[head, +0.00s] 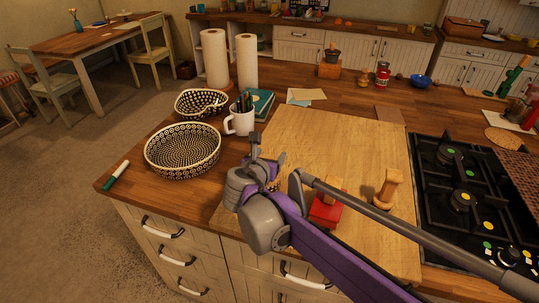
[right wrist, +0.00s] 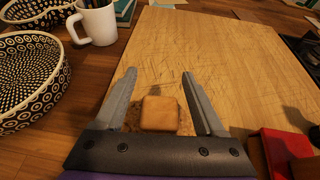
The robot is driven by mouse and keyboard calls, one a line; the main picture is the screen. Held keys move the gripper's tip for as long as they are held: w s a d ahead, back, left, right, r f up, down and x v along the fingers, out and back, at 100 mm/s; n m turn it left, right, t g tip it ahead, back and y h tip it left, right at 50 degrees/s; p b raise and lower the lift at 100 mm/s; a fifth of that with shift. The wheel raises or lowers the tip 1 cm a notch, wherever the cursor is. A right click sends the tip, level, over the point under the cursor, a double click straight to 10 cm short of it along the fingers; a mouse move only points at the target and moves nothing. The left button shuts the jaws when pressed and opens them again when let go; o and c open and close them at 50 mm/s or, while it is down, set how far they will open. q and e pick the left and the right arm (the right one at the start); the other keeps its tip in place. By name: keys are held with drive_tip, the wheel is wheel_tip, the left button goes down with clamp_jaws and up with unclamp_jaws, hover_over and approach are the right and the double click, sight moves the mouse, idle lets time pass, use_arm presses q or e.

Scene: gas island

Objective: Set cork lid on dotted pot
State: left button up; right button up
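A tan block with rounded edges (right wrist: 160,112), on a darker brown base, lies on the cutting board; it looks like the cork lid's knob, but I cannot be sure. My right gripper (right wrist: 158,88) is open, with its fingers on either side of the block and a gap at each side. In the head view my right gripper (head: 270,168) hides most of it. Two black-and-cream dotted vessels stand at the left: a wide one (head: 183,165) in front and a smaller one (head: 202,103) behind. Both look open-topped and empty. My left gripper is not in view.
The cutting board (head: 330,135) has free room behind my gripper. A red object (head: 327,214) and a wooden piece (head: 387,188) stand right of it. A white mug (head: 240,122) with pens stands near the dotted vessels. A gas hob (head: 460,190) is at the right.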

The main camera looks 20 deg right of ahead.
drive_tip(key=shift+s+r, duration=0.1)
drive_tip(key=shift+r, duration=0.15)
drive_tip(key=v, duration=1.2)
drive_tip(key=shift+p, duration=0.4)
drive_tip(key=shift+f, duration=0.15)
